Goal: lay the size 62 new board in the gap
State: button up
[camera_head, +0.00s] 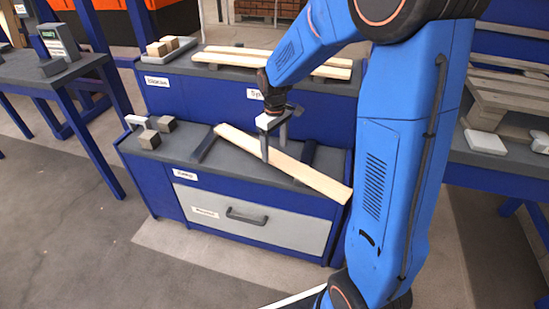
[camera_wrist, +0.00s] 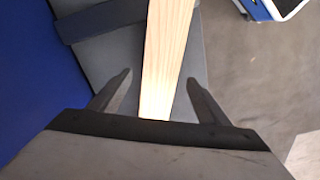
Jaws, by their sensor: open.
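A pale wooden board (camera_head: 318,181) lies slanted across dark supports on the lower shelf of the blue cabinet. Its right end reaches the shelf's front right corner. No size mark is readable on the board. A stacked slatted pallet (camera_head: 510,90) stands at the right; my arm hides part of it, and I cannot make out the gap.
More pale boards (camera_head: 228,51) lie on the upper shelf. A white block (camera_head: 485,141) lies on the right bench. A blue table (camera_head: 50,77) stands left. The floor in front is clear.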

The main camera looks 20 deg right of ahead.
jog(key=shift+f, duration=1.05)
jog(key=c, duration=1.4)
